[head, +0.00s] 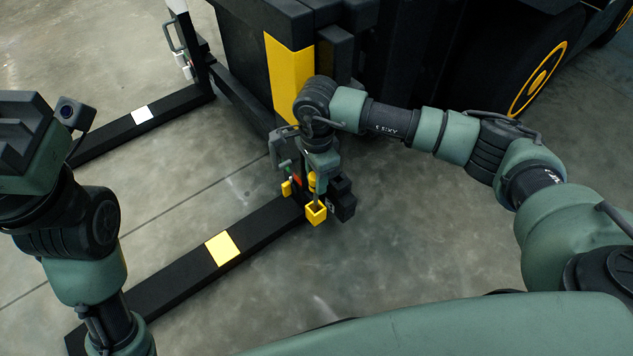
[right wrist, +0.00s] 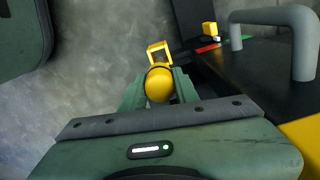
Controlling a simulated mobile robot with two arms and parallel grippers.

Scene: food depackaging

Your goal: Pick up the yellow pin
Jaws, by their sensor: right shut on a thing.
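The yellow pin shows in the right wrist view as a rounded yellow body (right wrist: 159,85) with a square loop beyond it. My right gripper (right wrist: 160,90) is shut on the rounded body, one green finger on each side. In the head view the right gripper (head: 316,182) points down beside the black forklift-like machine, and the pin's square yellow loop (head: 316,213) shows below it. I cannot tell whether the pin still touches anything else. My left gripper (head: 25,135) is at the left edge of the head view; its fingertips cannot be made out.
A black fork with a yellow band (head: 222,248) lies along the floor; another with a white band (head: 142,114) lies farther back. A second small yellow piece (right wrist: 209,28) sits near red and green marks. A grey handle (right wrist: 270,16) stands close right. Concrete floor is open left.

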